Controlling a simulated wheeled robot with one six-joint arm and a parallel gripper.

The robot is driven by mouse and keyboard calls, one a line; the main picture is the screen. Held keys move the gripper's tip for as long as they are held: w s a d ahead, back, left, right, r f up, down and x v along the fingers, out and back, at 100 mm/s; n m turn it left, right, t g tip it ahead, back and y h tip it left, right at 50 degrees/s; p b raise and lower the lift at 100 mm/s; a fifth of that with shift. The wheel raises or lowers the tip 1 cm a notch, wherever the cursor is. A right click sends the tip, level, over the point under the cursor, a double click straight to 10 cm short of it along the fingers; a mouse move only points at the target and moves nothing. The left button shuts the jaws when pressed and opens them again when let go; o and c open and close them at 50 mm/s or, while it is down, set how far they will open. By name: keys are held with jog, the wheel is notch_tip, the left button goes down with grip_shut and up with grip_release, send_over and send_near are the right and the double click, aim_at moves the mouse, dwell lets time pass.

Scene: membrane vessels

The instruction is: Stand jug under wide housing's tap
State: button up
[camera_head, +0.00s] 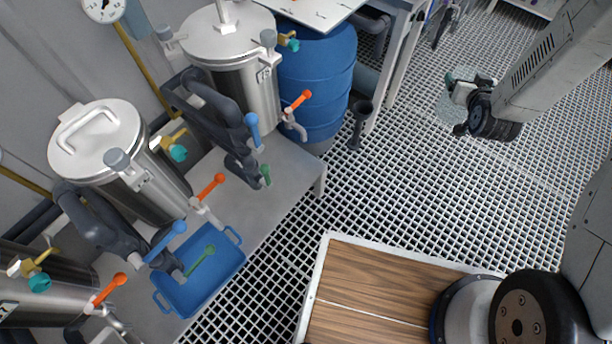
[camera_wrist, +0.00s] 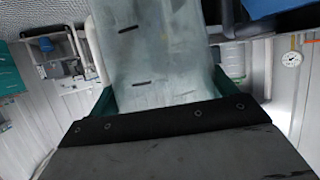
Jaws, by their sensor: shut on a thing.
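My gripper (camera_head: 466,92) is at the upper right of the head view, raised over the grating floor and well apart from the vessels. Of the steel housings, the back one (camera_head: 250,85) looks widest. Its orange-handled tap (camera_head: 301,100) points out above the grey bench. The middle housing (camera_head: 150,185) has a similar orange-handled tap (camera_head: 212,186).
A blue tray (camera_head: 236,262) lies on the grey bench (camera_head: 285,185) below the middle housing. A blue drum (camera_head: 325,75) stands beside the back housing. Dark pipes with blue and green handles jut out between housings. A third housing (camera_head: 55,280) is at lower left. Open grating lies between.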

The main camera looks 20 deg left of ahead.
jog(key=a+f+n+y, duration=0.3)
jog(key=a+f, duration=0.8)
jog(key=s+a+f+n+g+y, duration=0.25)
jog(key=s+a+f, duration=0.55)
jog(key=f, duration=0.4)
jog(key=s+a+f+n+g+y, duration=0.25)
jog(key=s+a+f, duration=0.5)
jog(key=f, duration=0.55)
jog(key=w+a+f, duration=0.1)
jog(key=a+f, duration=0.1)
jog(key=a, duration=0.6)
jog(key=w+a+f+t, duration=0.1)
jog(key=w+a+f, duration=0.1)
jog(key=a, duration=0.6)
jog(key=shift+f+y, duration=0.3)
jog(key=shift+f, duration=0.1)
jog(key=shift+a+f, duration=0.1)
jog(key=shift+f, duration=0.05)
jog(key=o, duration=1.2)
